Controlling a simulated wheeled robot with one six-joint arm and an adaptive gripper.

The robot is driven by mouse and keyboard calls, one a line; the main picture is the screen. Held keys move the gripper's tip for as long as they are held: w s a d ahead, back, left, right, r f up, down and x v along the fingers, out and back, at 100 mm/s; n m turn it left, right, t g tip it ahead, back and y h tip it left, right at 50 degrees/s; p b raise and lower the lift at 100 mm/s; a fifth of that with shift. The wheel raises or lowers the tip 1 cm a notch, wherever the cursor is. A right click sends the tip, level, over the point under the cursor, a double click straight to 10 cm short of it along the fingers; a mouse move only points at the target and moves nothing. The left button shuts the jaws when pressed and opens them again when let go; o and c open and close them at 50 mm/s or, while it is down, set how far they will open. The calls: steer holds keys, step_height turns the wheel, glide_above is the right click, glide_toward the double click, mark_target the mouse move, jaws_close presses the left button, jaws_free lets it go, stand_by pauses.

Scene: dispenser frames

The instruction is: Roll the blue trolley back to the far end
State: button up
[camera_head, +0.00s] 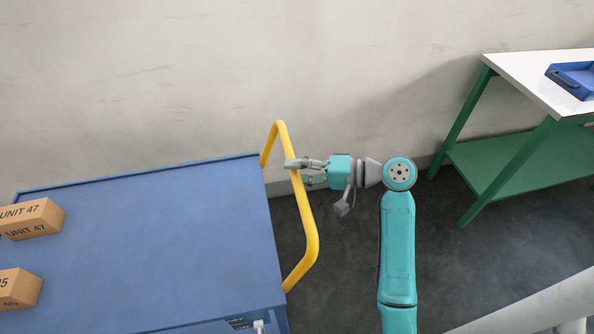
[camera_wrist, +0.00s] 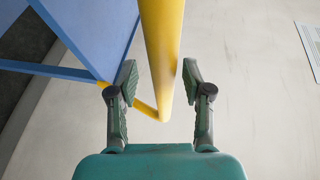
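The blue trolley (camera_head: 165,245) fills the lower left of the head view, with a flat blue deck and a yellow tubular push handle (camera_head: 309,228) on its right end. My gripper (camera_head: 298,171) reaches in from the right at the handle's upper part. In the wrist view the yellow bar (camera_wrist: 163,50) runs between the two fingers of my gripper (camera_wrist: 158,82). The fingers stand apart, with a visible gap between the left finger and the bar. The blue trolley (camera_wrist: 95,25) also shows at the upper left there.
Two cardboard boxes, one marked UNIT 47 (camera_head: 32,219) and another (camera_head: 17,289), lie on the trolley's left side. A green-framed table (camera_head: 530,75) with a blue tray (camera_head: 573,78) stands at the right. A pale wall (camera_head: 180,90) runs behind. Dark floor (camera_head: 340,270) is clear right of the handle.

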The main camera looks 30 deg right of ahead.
steer(key=v, duration=1.2)
steer(key=shift+f, duration=0.1)
stand_by(0.4)
